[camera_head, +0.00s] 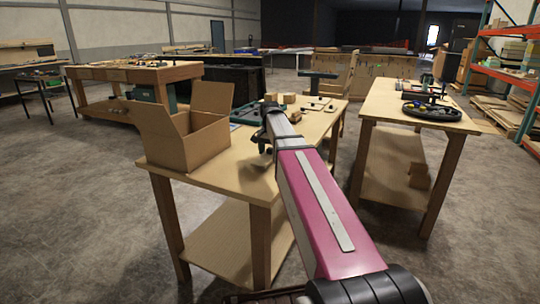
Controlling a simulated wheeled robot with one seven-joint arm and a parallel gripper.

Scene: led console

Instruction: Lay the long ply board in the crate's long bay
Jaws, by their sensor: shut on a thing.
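My arm reaches from the lower right to the near workbench (215,176). My gripper (268,142) is small and dark at its far end, over the bench top to the right of an open cardboard box. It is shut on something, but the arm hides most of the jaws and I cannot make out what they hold. I cannot pick out the long ply board for sure. A dark, low-walled shape (246,113) lies behind the gripper, beside the box. It may be part of the crate, but its bays cannot be seen.
The open cardboard box (190,140) stands at the bench's left end, flaps up. Small wooden blocks (289,98) and dark small parts lie at the bench's far end. A second bench (385,104) with a round black tray (431,111) stands to the right. The bench's front left is bare.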

